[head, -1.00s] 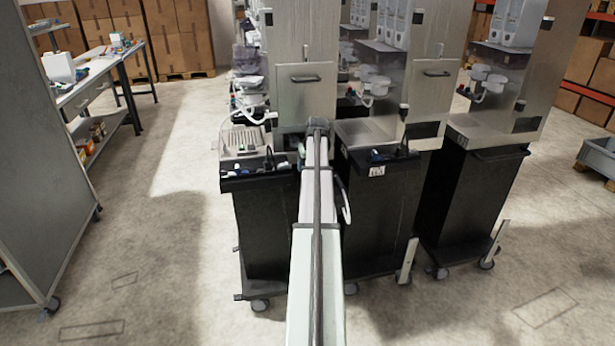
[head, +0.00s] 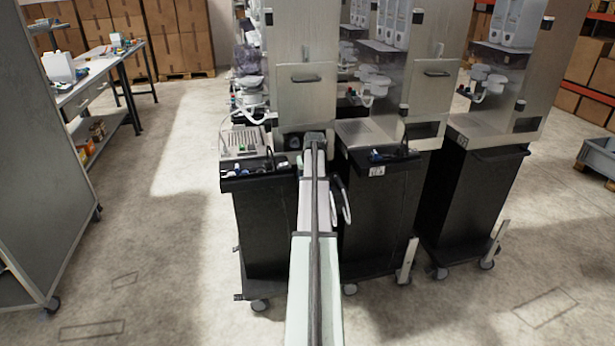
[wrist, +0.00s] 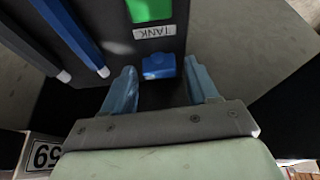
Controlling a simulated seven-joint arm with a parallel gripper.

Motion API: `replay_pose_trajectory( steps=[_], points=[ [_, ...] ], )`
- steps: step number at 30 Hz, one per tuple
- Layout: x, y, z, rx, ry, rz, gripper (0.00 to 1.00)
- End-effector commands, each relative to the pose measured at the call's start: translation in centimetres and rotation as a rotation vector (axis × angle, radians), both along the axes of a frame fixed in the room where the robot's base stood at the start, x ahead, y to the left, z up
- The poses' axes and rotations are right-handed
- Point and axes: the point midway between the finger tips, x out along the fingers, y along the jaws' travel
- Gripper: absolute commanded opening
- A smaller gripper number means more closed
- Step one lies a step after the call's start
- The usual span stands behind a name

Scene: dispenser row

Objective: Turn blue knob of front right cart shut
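In the wrist view, a blue knob (wrist: 158,67) sits on a dark panel below a white label reading TANK (wrist: 154,32), which appears upside down. My gripper (wrist: 160,72) is open, with one blue-grey finger on each side of the knob and gaps to both. I cannot tell how far the fingertips reach along the knob. In the head view, my arm extends between the left cart (head: 262,225) and the middle cart (head: 378,220). My gripper's fingers and the knob are hidden behind the arm there.
A green part (wrist: 149,9) lies beyond the label. A third cart (head: 470,195) stands at the right. A grey cabinet (head: 40,170) and a workbench (head: 100,82) stand left, with clear floor between.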

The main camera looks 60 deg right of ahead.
Motion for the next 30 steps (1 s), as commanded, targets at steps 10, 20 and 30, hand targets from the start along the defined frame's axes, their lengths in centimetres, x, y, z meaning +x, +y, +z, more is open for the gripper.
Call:
replay_pose_trajectory(
  steps=[10, 20, 30],
  points=[
    [-0.02, 0.00, 0.01, 0.000, 0.000, 0.000, 0.25],
    [0.04, 0.08, 0.00, 0.000, 0.000, -0.037, 0.10],
    [0.05, 0.05, 0.00, 0.001, -0.001, -0.094, 0.10]
  ],
)
